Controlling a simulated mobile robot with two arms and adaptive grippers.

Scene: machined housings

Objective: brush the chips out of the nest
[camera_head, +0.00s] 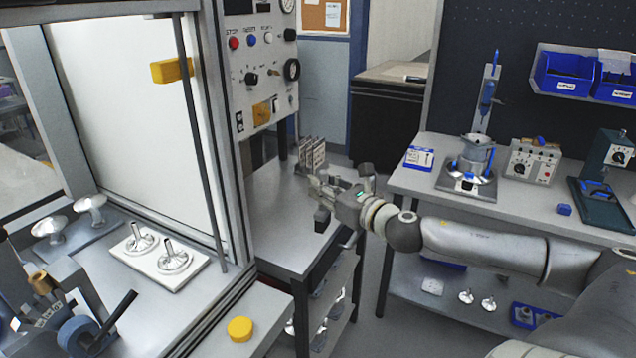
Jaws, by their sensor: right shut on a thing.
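In the open machine at left, a white plate (158,270) holds two round metal parts with upright pins. A dark fixture with a brass piece and a blue wheel (76,335) is cut off at the lower left. I cannot tell which is the nest, and no chips can be made out.
Two mushroom-shaped metal parts (90,205) stand behind the white plate. A yellow knob (239,329) sits on the front ledge. A dark machine post (200,140) edges the opening. The side table (262,215) is mostly clear. A bench (420,185) with devices stands at right.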

